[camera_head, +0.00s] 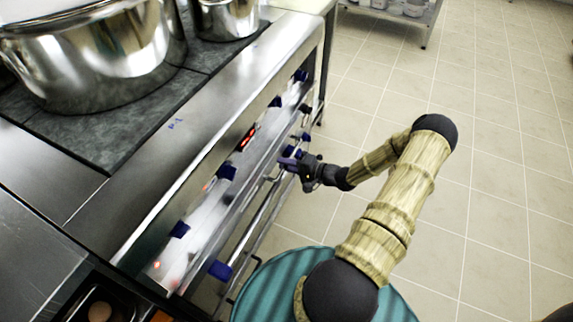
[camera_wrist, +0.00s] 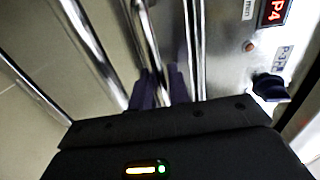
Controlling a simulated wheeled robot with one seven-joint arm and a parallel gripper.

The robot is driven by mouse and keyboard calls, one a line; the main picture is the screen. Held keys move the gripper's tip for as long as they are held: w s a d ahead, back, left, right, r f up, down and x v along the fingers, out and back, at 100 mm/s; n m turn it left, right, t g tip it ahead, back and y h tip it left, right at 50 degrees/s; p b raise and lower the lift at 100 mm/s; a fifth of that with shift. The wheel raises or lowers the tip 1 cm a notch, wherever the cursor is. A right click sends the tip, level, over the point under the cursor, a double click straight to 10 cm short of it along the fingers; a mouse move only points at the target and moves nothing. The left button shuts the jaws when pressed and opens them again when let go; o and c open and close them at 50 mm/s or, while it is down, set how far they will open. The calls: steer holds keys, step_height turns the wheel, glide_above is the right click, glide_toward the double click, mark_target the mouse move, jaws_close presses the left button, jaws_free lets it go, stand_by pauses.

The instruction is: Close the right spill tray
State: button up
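The steel stove front (camera_head: 205,205) carries the spill trays low down, but I cannot clearly tell the right spill tray from the other panels and rails. A long bar (camera_head: 262,212) runs along the lower front. My gripper (camera_head: 288,163) is at the stove front, near the red display. In the wrist view, my gripper's two dark fingers (camera_wrist: 160,88) stand slightly apart with a shiny bar (camera_wrist: 148,42) running between them. I cannot tell whether they press on it. The tray's inside is hidden.
Blue knobs (camera_head: 227,172) line the stove front, around a red display (camera_head: 247,137). A large steel pot (camera_head: 100,62) and a smaller pot (camera_head: 226,17) stand on top. Tiled floor (camera_head: 490,150) to the right is clear. A shelf (camera_head: 400,16) stands at the back.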

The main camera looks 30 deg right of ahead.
jaws_close()
steer(key=shift+r+p+x, duration=0.25)
steer(key=shift+p+x, duration=0.25)
steer(key=shift+x, duration=0.7)
steer(key=shift+a, duration=0.1)
steer(key=shift+o, duration=1.8)
jaws_free()
steer(key=shift+w, duration=0.15)
steer(key=p+v, duration=0.2)
steer(key=v, duration=1.5)
steer(key=shift+s, duration=0.3)
